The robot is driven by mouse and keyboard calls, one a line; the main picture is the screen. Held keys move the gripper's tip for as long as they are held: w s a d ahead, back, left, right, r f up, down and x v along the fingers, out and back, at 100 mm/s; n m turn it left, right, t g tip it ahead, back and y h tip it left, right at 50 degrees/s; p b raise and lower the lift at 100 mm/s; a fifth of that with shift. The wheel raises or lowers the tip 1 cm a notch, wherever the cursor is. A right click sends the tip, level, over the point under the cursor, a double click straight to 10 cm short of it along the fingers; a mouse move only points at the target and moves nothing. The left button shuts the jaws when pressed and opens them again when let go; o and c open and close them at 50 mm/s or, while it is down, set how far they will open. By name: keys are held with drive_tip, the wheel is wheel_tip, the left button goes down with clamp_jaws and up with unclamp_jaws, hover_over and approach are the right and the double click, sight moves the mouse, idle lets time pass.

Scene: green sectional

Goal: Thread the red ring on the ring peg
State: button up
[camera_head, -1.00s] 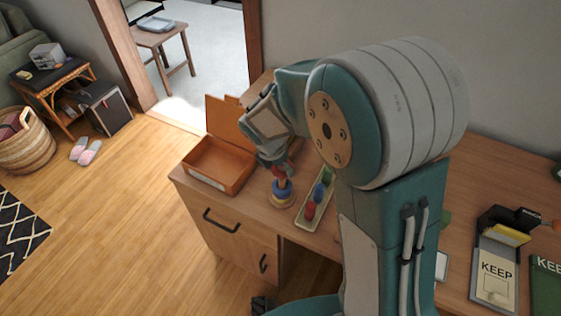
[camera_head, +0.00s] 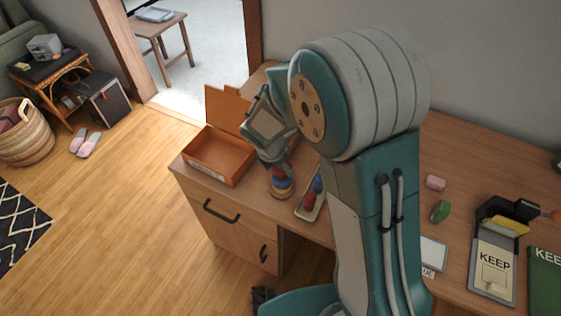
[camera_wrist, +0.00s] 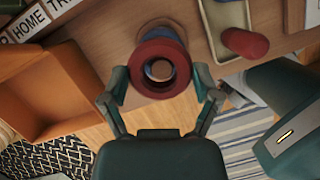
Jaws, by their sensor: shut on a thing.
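The red ring (camera_wrist: 142,78) is between the two fingers of my gripper (camera_wrist: 161,80), which is shut on it. The top of the ring peg (camera_wrist: 161,69) shows inside the ring's hole in the wrist view, so the ring appears to be around the peg. A blue ring (camera_head: 282,185) lies below it, above a tan base (camera_head: 283,194). In the head view the red ring (camera_head: 279,172) shows just above the blue one, under my gripper (camera_head: 277,165). Whether it touches the blue ring is hard to tell.
An open orange box (camera_head: 218,160) stands left of the peg on the desk. A tray (camera_head: 312,215) with red and blue pieces is close on the right. A pink block (camera_head: 434,182), a green piece (camera_head: 440,211) and a KEEP box (camera_head: 494,285) lie farther right.

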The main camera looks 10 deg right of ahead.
drive_tip(key=shift+f, duration=1.15)
drive_tip(key=o, duration=0.6)
drive_tip(key=shift+o, duration=0.2)
drive_tip(key=v, duration=1.2)
